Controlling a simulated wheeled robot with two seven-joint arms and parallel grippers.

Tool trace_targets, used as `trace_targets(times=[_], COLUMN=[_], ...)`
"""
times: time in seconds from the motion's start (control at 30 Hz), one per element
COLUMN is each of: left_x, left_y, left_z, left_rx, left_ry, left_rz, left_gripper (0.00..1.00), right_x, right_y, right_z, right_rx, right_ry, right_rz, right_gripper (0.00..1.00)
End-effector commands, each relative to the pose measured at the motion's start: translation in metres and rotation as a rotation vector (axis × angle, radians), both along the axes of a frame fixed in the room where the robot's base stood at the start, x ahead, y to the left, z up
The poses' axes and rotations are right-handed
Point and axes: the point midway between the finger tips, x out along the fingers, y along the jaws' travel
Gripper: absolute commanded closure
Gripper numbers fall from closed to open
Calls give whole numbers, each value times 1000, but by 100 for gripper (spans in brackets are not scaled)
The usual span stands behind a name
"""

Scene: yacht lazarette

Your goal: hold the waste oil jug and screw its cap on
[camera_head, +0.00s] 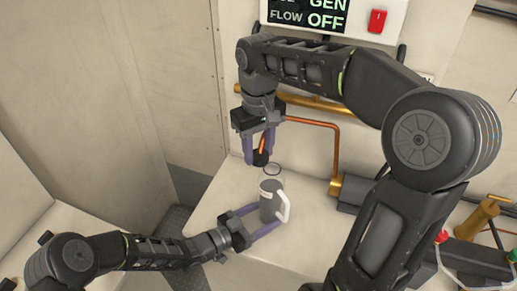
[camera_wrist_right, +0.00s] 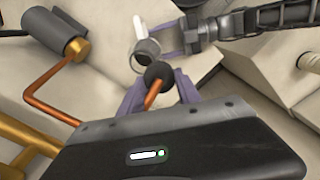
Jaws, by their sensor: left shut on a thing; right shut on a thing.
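The waste oil jug (camera_head: 269,202) is a grey cylinder with a pale label and a white handle, upright over the bench. My left gripper (camera_head: 262,223) is shut around its lower body. My right gripper (camera_head: 261,153) points down, shut on the round black cap (camera_head: 260,158), above and slightly left of the jug in the head view, with a gap between. A copper-coloured piece shows between the right fingers, above the cap. In the right wrist view, the cap (camera_wrist_right: 158,73) lies in front of the jug (camera_wrist_right: 147,54), partly overlapping it; the left gripper (camera_wrist_right: 178,38) comes from the right.
The pale bench (camera_head: 225,194) has bare room left of the jug. A copper pipe (camera_head: 335,150) and brass fitting run behind to the right. A brass tool (camera_head: 478,217) and dark box lie far right. A GEN/FLOW panel (camera_head: 345,17) hangs above.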

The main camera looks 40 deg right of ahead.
Motion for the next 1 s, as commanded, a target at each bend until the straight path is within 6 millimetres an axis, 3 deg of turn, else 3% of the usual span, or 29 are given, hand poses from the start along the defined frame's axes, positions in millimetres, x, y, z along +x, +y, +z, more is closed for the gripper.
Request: trace_targets(times=[0.33,1.0], left_x=[-1,0], left_y=[0,13], left_z=[0,1], left_rx=[1,1], left_ry=[0,-1], left_rz=[-1,0], left_gripper=[10,10], right_x=[0,0], right_y=[0,0], right_z=[0,0], right_rx=[0,0], right_ry=[0,0], right_rz=[0,0], right_gripper=[97,97])
